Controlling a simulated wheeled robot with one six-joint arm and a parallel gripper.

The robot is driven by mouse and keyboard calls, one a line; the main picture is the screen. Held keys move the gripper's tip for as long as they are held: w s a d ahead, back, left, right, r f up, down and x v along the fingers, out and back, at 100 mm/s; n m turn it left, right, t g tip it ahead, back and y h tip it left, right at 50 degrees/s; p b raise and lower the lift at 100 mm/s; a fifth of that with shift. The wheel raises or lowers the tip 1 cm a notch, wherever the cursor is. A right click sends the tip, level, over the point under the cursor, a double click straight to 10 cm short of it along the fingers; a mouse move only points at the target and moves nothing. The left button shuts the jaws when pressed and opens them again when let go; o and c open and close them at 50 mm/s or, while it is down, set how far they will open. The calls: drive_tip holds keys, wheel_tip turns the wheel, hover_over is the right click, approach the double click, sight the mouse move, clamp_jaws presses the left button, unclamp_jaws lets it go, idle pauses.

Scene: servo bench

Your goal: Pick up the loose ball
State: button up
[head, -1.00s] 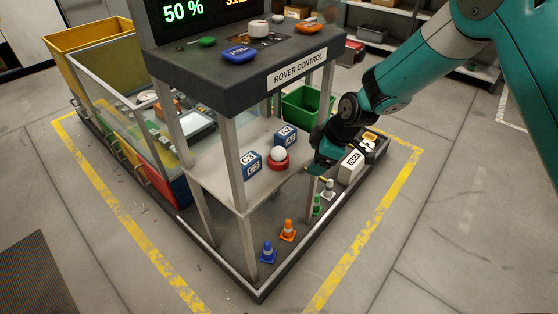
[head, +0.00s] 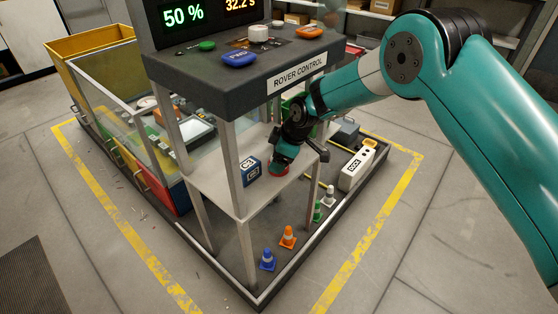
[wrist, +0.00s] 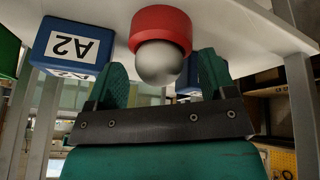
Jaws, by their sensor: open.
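The ball (wrist: 159,63) is pale grey-white and sits on a round red holder (wrist: 160,26) in the wrist view, which looks upside down. In the head view the red holder (head: 279,170) shows partly on the shelf below the control panel, and my arm hides the ball. My gripper (wrist: 163,80) is open, with one green finger on each side of the ball in the picture. I cannot tell whether either finger touches it. In the head view my gripper (head: 288,160) is over the holder.
A blue A2 block (wrist: 69,47) stands close beside the holder. Another blue block (head: 250,171) stands left of my gripper on the shelf (head: 215,190). The control panel (head: 245,83) overhangs the shelf, and metal posts (head: 234,165) stand at its corners. Small cones (head: 267,259) stand below.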

drive_tip(key=shift+c, duration=0.4)
drive_tip(key=c, duration=0.9)
drive_tip(key=shift+r, duration=0.1)
